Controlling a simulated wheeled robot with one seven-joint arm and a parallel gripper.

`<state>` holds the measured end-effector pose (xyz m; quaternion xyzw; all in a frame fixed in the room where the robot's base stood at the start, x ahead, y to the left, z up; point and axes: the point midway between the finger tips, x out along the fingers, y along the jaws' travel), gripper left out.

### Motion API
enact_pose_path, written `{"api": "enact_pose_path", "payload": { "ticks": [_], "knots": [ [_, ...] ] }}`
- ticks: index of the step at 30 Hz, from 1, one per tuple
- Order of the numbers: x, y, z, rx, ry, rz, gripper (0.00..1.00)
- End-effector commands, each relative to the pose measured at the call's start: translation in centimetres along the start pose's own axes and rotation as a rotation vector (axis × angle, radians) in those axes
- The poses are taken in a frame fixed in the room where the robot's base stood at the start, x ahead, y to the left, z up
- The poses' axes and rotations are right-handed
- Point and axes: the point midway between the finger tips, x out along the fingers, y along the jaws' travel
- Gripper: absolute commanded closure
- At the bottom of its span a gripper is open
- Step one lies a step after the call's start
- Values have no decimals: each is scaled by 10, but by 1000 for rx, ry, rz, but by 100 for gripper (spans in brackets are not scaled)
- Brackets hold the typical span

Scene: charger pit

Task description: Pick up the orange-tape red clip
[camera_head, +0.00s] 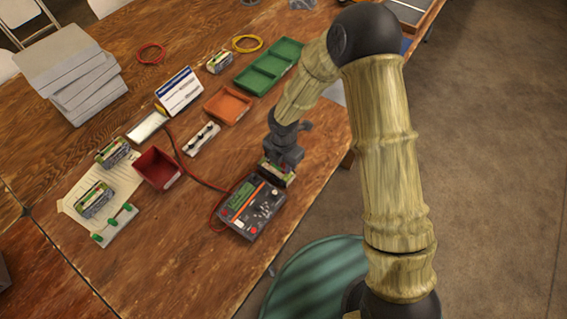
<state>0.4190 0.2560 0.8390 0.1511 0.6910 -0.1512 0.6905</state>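I cannot make out a red clip with orange tape. A charger (251,206) with a green screen and knobs lies near the table's right edge. A thin red lead (213,216) curves out at its left side. A dark lead (205,182) runs from it up and left, past the red bin, with a reddish stretch at its far end. My gripper (282,163) points down just behind the charger, at a green-and-grey battery pack (277,174). Its fingers are too small and hidden to show whether they are open or whether they touch the pack.
A red bin (158,168), an orange tray (228,105), a green tray (268,66) and a blue-white box (179,91) stand around. Battery packs (94,199) lie on paper at left. Grey slabs (70,70) are stacked at the back left. Bare wood lies left of the charger.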

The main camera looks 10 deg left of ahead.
Motion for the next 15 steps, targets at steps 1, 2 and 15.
{"api": "enact_pose_path", "payload": {
  "ticks": [1,2,15],
  "knots": [
    [0,0,0,0,0,0,86],
    [0,0,0,0,0,0,91],
    [-5,0,1,1,-1,1,99]
  ]
}}
